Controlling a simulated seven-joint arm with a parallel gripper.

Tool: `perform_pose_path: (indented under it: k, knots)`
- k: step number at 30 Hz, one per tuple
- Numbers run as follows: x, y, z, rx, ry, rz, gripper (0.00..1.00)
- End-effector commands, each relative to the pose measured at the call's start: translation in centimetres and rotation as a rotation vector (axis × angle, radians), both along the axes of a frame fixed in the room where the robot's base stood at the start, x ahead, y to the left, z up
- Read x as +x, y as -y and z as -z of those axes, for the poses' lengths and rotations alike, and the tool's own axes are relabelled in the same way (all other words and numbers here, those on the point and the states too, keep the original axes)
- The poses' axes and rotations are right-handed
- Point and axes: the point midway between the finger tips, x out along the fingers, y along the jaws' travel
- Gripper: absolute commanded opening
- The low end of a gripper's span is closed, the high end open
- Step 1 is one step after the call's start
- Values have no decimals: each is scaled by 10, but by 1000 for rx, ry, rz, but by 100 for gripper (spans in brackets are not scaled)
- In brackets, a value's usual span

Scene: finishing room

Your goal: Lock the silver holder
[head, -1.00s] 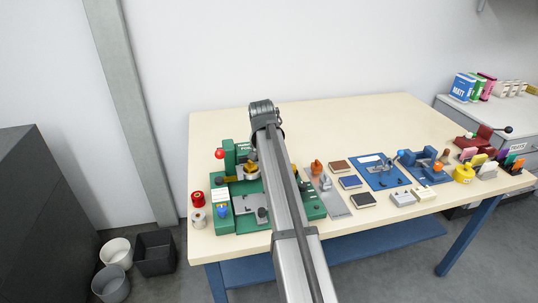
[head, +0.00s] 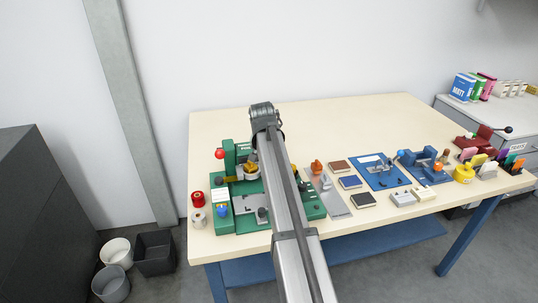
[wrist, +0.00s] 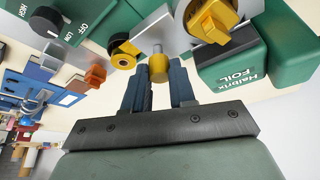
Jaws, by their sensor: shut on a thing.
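The green foil machine (head: 228,220) stands at the left of the table in the head view, partly hidden behind my arm. In the wrist view its green housing (wrist: 232,72) reads "Halbrix FOIL". A silver round holder (wrist: 190,22) with a yellow lever (wrist: 214,18) on its face is at the top of the wrist view, cut by the edge. Below and left of it, a yellow knob (wrist: 158,67) sits on a short silver pin. My gripper (wrist: 158,78) is shut on this knob, one dark finger on each side. The gripper is hidden in the head view.
A black-and-yellow roller (wrist: 123,52) sits close left of my fingers. A black HIGH/LOW dial (wrist: 46,20) is farther left. A red-knobbed lever (head: 220,153) rises at the machine's left. Blue machines (head: 425,167) and small blocks stand to the right. The table's back is clear.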

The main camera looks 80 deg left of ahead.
Motion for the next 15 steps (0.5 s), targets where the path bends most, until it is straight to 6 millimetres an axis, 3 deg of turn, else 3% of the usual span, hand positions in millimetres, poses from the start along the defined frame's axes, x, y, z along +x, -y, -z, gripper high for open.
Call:
perform_pose_path:
  k: [15]
  knots:
    - [0, 0, 0, 1, -1, -132, 0]
